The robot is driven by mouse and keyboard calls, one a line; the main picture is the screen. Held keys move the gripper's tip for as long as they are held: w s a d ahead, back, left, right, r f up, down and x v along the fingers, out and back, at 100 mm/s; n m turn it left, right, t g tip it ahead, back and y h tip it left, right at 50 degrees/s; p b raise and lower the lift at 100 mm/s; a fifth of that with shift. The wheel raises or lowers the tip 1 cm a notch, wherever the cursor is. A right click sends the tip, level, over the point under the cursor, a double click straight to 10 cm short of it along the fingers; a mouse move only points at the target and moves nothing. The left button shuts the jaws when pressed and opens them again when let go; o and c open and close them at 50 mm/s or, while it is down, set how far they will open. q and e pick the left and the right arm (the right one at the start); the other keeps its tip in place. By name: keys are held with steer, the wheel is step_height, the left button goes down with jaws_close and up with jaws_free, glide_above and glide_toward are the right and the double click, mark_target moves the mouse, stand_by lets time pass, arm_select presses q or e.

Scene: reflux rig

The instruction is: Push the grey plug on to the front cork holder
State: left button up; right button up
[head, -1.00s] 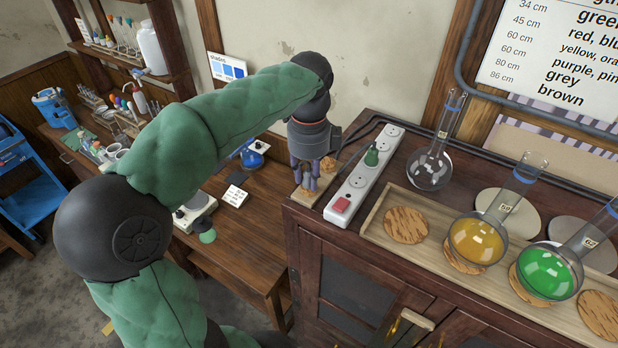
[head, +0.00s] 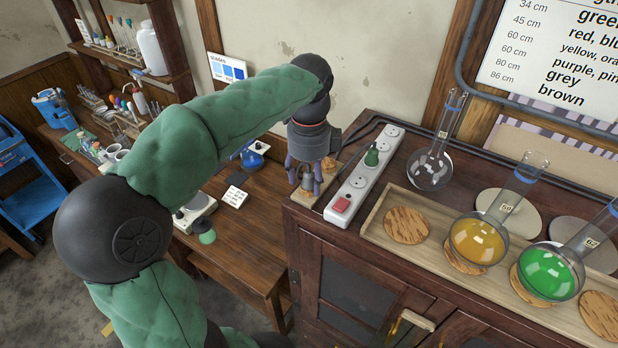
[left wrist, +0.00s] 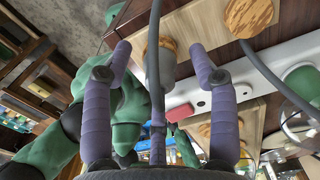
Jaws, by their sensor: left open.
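My left gripper (head: 305,189) is over the small wooden board at the left end of the cabinet top. Its purple fingers are spread. The grey plug (head: 308,182) stands between them, partly hidden. In the left wrist view the plug (left wrist: 160,72) appears as a pale grey cylinder between the open fingers (left wrist: 160,50), against the front cork holder (left wrist: 169,46). I cannot tell how fully it is seated. The other cork holder (left wrist: 250,15) is empty; it also shows behind the gripper in the head view (head: 328,163). My right gripper is not in view.
A white power strip (head: 365,170) with a red switch and a green plug (head: 372,155) lies just right of the gripper. Further right, a wooden tray (head: 385,238) holds cork rings and flasks. A clear flask (head: 430,168) stands behind it. Grey cables run near the gripper.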

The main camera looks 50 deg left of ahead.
mark_target(309, 172)
arm_select(q)
step_height(309, 172, up, 12)
stand_by(0.6)
